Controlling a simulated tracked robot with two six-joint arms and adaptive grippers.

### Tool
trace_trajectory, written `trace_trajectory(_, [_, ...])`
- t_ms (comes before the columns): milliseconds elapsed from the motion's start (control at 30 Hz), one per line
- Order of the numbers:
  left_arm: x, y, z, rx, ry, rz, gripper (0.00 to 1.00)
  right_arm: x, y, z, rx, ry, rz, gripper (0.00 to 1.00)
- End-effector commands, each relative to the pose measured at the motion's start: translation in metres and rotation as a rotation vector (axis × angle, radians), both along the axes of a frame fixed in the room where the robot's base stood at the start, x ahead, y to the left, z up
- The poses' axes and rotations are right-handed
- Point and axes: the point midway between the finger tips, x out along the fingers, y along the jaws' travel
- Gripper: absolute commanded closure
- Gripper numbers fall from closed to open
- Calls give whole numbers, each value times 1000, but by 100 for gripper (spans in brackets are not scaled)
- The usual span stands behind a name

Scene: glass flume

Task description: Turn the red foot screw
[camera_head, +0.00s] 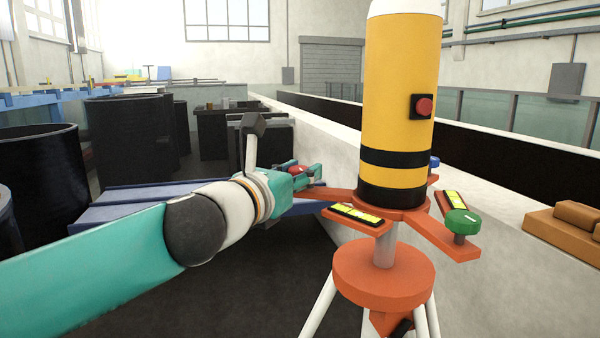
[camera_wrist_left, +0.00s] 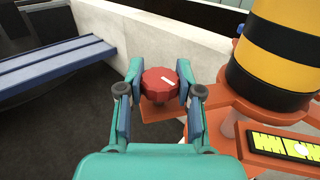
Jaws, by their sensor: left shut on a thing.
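The red foot screw (camera_wrist_left: 160,85) is a round ridged knob with a white mark, at the end of an orange arm of the instrument base. It also shows in the head view (camera_head: 296,170), partly hidden by my left gripper. My left gripper (camera_head: 303,177) comes in from the left and is shut on the red foot screw. In the left wrist view its two fingers (camera_wrist_left: 159,95) stand on either side of the knob. The base carries a yellow cylinder (camera_head: 398,80) with black bands. My right gripper is not in view.
A green knob (camera_head: 462,221) and a blue knob (camera_head: 434,162) sit on the other base arms. Two yellow-green levels (camera_head: 357,213) lie on the base. White tripod legs stand below. A blue bench (camera_head: 130,207) and a pale wall (camera_head: 325,150) are close behind.

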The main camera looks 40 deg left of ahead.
Motion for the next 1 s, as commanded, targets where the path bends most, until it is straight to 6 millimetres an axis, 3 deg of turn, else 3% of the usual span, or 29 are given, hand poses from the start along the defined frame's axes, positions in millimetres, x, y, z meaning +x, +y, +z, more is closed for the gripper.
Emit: trace_trajectory(1000, [0,1,1,0,3,-197,100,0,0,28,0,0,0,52])
